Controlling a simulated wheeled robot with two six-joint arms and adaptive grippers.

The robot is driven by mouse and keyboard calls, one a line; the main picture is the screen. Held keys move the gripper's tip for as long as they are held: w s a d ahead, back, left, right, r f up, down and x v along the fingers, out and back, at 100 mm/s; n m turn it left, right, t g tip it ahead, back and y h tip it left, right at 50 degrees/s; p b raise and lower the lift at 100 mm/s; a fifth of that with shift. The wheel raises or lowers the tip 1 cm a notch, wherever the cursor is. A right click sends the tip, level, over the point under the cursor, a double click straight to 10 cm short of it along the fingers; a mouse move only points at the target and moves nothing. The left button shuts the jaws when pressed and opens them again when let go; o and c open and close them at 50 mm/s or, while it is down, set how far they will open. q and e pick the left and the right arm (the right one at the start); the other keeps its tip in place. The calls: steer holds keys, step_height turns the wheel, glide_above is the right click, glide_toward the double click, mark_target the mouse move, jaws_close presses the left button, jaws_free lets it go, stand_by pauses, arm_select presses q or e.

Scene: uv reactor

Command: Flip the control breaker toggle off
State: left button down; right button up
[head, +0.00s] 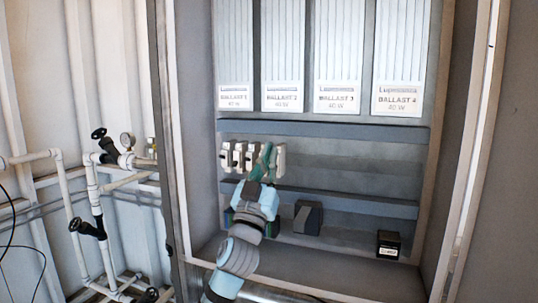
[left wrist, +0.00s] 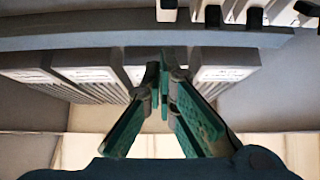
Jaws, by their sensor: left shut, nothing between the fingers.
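A row of several white breakers (head: 238,158) with small dark toggles sits on the middle rail of the open cabinet. In the left wrist view the breakers (left wrist: 230,12) show along the top edge, partly cut off, with black toggles. Their labels are too small to read, so I cannot tell which is the control breaker. My left gripper (head: 266,154) has its green fingers shut and empty in front of the right end of the row, hiding part of it. In the left wrist view the gripper (left wrist: 164,72) points toward the rail. I cannot tell whether it touches a breaker. My right gripper is out of view.
Four ballasts (head: 338,50) hang above the breakers, over a blue-grey duct (head: 320,132). Below are a dark grey block (head: 308,218) and a small black box (head: 388,244). White pipes with valves (head: 92,195) stand left of the cabinet. The rail's right side is free.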

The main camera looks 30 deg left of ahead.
arm_select(q)
steer(key=s+d+f+b, duration=0.1)
steer(key=s+f+b, duration=0.3)
steer(key=f, duration=0.4)
steer(key=shift+s+b, duration=0.25)
steer(key=shift+b, duration=0.6)
